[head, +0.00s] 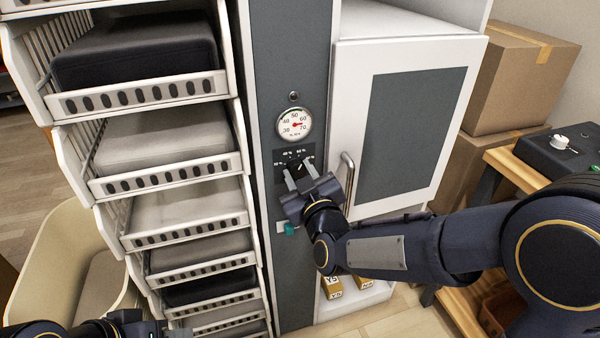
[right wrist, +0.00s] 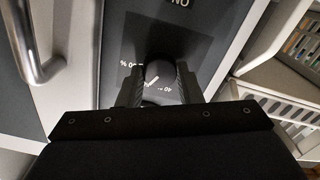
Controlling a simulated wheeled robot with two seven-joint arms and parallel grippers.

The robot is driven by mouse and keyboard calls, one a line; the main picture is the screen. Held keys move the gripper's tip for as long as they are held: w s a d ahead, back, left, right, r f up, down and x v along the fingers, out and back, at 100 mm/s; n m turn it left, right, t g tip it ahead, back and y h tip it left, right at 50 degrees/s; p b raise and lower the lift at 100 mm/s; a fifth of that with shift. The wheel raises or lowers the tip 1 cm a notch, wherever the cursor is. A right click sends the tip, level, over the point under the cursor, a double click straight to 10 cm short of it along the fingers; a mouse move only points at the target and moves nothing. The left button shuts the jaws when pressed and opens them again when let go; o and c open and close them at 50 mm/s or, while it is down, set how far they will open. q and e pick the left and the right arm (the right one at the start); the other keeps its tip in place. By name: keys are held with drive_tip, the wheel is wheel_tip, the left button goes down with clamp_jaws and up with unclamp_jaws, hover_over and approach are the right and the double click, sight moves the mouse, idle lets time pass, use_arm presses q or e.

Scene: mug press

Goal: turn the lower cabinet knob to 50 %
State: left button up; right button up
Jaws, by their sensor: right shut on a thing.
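The lower cabinet knob is a dark round knob with a white pointer line, on a dark plate on the grey cabinet column. In the right wrist view the knob (right wrist: 160,74) sits between the two fingers of my right gripper (right wrist: 162,82). In the head view the right gripper (head: 297,178) reaches the knob plate (head: 280,165) from below and is shut on the knob. Its fingers hide much of the scale; parts of the marks show around it. My left gripper (head: 178,332) is at the bottom left edge, only partly in view.
A round dial gauge (head: 294,124) is above the knob. A white cabinet door with a metal handle (head: 347,180) is just to the right. A rack of white trays (head: 170,170) stands on the left. Cardboard boxes (head: 512,80) and a wooden table (head: 495,160) are at the right.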

drive_tip(key=shift+n, duration=0.3)
drive_tip(key=o, duration=1)
drive_tip(key=v, duration=0.8)
drive_tip(key=shift+p, duration=0.4)
